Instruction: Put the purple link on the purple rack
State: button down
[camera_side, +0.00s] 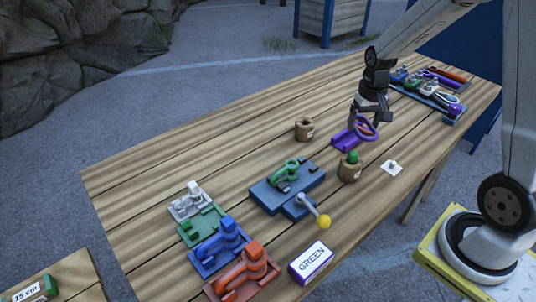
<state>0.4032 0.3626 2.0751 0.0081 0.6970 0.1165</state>
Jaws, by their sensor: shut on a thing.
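My gripper (371,116) is over the right half of the table, pointing down. It is shut on the purple link (364,131), which shows as an upright purple loop below and beside the fingers. The purple rack (343,144) is a small flat purple base on the table, just left of and under the link. The link overlaps the rack's right part in this view. I cannot tell whether they touch, and the fingers hide part of the link.
A blue fixture (264,195) holds a green link (283,174), beside a yellow-knobbed lever (323,221). White, green, blue and red racks line the front left. A cactus pot (349,170), wooden pot (304,129) and GREEN box (311,263) stand nearby. The far-left tabletop is clear.

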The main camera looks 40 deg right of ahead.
jog(key=s+n, duration=0.1)
jog(key=n, duration=0.1)
jog(key=s+d+r+n, duration=0.1)
jog(key=s+n, duration=0.1)
jog(key=s+d+n, duration=0.1)
jog(key=n, duration=0.1)
jog(key=shift+s+d+r, duration=0.1)
jog(key=shift+s+r, duration=0.05)
jog(key=shift+s, duration=0.05)
jog(key=shift+w, duration=0.1)
jog(key=shift+w+d+f, duration=0.85)
jog(key=shift+w+f, duration=0.7)
jog(key=shift+w, duration=0.5)
jog(key=shift+w+d+f, duration=0.85)
jog(key=shift+w+f, duration=0.7)
jog(key=shift+w, duration=0.5)
jog(key=shift+w+d+f, duration=0.85)
jog(key=shift+w+f, duration=0.7)
jog(key=shift+w, duration=0.5)
jog(key=shift+w+f, duration=0.1)
jog(key=shift+w+d+f, duration=0.1)
jog(key=shift+w+f, duration=0.05)
jog(key=shift+f, duration=1.6)
